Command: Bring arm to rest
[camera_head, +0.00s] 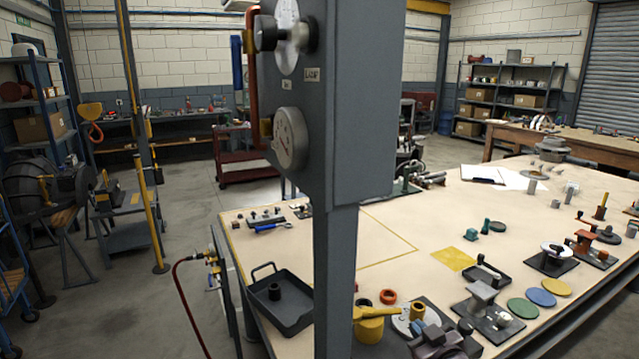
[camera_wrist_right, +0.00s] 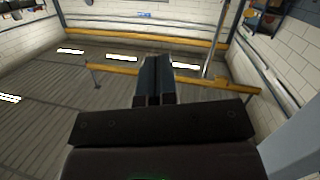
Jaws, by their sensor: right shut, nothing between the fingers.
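My right gripper (camera_wrist_right: 156,80) shows in the right wrist view. Its two dark fingers lie together, shut and empty, and point away from the camera. Beyond the fingertips are a ribbed surface with bright light strips and a long yellow beam (camera_wrist_right: 215,83), all well apart from the gripper. In the head view I cannot clearly pick out either gripper. My left gripper is not seen in either view.
A grey post (camera_head: 340,230) with a round gauge (camera_head: 290,138) stands close in front. The workbench (camera_head: 400,222) holds a black tray (camera_head: 312,318), a yellow square (camera_head: 453,258), coloured discs (camera_head: 541,297) and several fixtures. A red hose (camera_head: 178,290) hangs at the left.

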